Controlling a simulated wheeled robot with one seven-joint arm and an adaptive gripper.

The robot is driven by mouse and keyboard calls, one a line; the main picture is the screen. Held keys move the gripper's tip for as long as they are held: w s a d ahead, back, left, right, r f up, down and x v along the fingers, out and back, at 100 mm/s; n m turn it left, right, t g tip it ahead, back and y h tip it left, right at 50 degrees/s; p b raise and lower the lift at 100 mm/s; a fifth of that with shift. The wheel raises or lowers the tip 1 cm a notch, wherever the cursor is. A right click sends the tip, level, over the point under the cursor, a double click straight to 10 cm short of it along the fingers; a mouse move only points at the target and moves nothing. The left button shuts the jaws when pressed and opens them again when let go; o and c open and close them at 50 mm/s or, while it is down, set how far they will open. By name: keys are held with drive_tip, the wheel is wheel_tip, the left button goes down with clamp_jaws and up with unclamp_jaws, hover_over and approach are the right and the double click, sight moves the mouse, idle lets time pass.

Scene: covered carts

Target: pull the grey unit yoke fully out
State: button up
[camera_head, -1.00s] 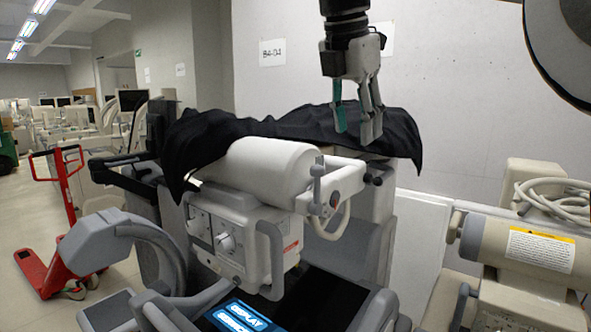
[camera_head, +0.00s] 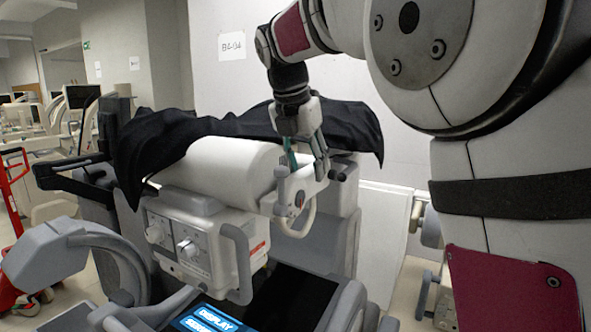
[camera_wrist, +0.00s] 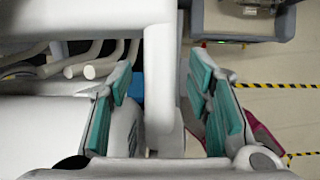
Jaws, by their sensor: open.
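The grey unit (camera_head: 345,200) stands in the middle of the head view, partly under a black cover. Its yoke (camera_head: 310,188), a pale bracket with a curved handle, sits at the right end of a white cylinder (camera_head: 225,168). My gripper (camera_head: 307,168) points down over the yoke, fingers apart, level with its top. In the wrist view a pale bar (camera_wrist: 159,85), apparently part of the yoke, runs between the open teal-padded fingers (camera_wrist: 162,118). Gaps show on both sides of the bar; touch with either pad is not clear. The fingertips partly hide the yoke in the head view.
The black cover (camera_head: 200,128) drapes close behind my gripper. A control box with a handle (camera_head: 185,240) hangs below the cylinder, above a lit display (camera_head: 210,318). A red pallet jack (camera_head: 10,240) is at far left. Open floor with hazard tape (camera_wrist: 280,86) shows in the wrist view.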

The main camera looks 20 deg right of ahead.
drive_tip(key=shift+x, duration=1.15)
clamp_jaws()
